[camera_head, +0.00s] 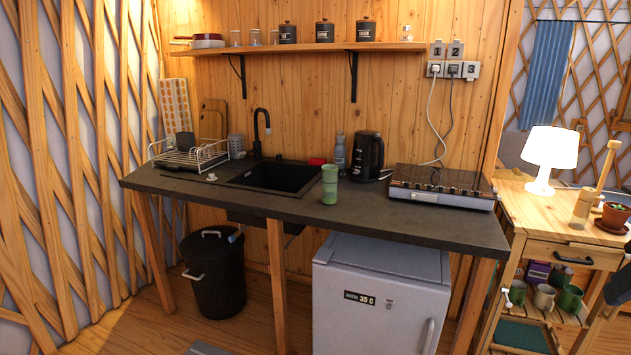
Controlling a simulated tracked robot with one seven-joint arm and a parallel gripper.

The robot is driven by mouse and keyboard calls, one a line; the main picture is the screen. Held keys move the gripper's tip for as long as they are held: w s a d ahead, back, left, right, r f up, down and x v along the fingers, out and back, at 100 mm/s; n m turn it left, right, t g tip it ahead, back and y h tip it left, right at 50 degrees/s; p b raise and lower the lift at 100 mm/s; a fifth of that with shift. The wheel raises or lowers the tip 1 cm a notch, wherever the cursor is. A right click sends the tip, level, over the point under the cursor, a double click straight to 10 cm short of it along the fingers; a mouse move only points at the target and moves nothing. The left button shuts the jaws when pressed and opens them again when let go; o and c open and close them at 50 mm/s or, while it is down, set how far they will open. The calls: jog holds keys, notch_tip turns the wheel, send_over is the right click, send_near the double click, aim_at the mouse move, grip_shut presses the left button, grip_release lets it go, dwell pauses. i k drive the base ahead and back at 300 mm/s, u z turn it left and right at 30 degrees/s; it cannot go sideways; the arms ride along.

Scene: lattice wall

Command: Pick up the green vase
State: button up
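A green vase (330,184), shaped like a tall tumbler with a paler rim, stands upright on the dark countertop (400,213). It is near the front edge, just right of the black sink (275,178). Nothing blocks my view of it.
A black kettle (366,155), a grey bottle (340,152) and a hob (442,185) stand behind and right of the vase. A dish rack (190,155) is at left. A fridge (380,295) and a black bin (214,272) sit below. The counter front beside the vase is clear.

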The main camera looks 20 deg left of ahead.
aim_at(329, 172)
jog(key=u, duration=0.35)
jog(key=i, duration=1.1)
jog(key=u, duration=0.7)
jog(key=i, duration=0.5)
jog(key=u, duration=0.15)
jog(key=k, duration=0.9)
jog(key=u, duration=0.2)
jog(key=i, duration=0.9)
jog(key=z, duration=0.1)
